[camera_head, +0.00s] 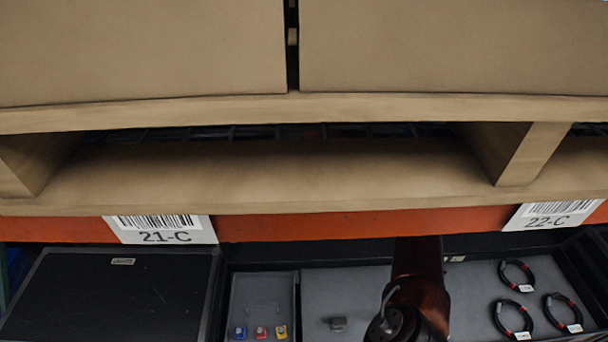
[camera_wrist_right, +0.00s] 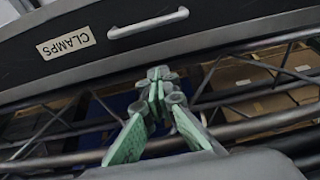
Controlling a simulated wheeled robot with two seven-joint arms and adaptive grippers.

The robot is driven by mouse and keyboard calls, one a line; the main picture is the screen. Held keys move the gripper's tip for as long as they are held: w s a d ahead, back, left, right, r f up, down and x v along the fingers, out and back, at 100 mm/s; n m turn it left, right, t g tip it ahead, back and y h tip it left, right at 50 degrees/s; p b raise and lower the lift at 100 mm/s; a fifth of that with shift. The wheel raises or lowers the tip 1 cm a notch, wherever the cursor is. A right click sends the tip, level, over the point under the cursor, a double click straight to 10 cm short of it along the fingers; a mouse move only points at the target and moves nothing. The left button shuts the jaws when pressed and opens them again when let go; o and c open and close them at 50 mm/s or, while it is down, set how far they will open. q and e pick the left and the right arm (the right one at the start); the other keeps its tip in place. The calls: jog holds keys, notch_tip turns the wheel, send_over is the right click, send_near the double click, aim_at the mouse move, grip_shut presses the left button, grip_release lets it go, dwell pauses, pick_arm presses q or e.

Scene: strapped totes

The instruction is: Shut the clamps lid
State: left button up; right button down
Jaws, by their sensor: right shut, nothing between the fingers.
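In the right wrist view a dark panel with a cream CLAMPS label (camera_wrist_right: 66,43) and a pale bar handle (camera_wrist_right: 148,22) runs across the top. I cannot tell whether this panel is the lid or the wall of its tote. My right gripper (camera_wrist_right: 158,76) has green fingers brought together with nothing between them. Its tips are below the panel's lower edge in that picture; contact is unclear. In the head view one of my arms reaches down over the open grey trays, with its gripper hidden. My left gripper is not in view.
In the head view, a flat black panel (camera_head: 110,298) lies at left. A small tray (camera_head: 262,290) holds blue, red and yellow pieces. Several cable loops (camera_head: 516,275) lie at right. An orange shelf beam (camera_head: 360,222) under a wooden pallet (camera_head: 300,190) crosses above. Wire racking shows in the wrist view.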

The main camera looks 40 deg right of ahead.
jog(key=x, duration=0.7)
jog(key=shift+s+a, duration=0.1)
jog(key=shift+a, duration=0.1)
jog(key=s+a, duration=0.1)
jog(key=s+a+p, duration=0.1)
jog(key=s, duration=0.1)
jog(key=shift+a+r, duration=0.15)
jog(key=shift+r, duration=0.05)
jog(key=shift+f, duration=0.1)
jog(key=shift+a, duration=0.2)
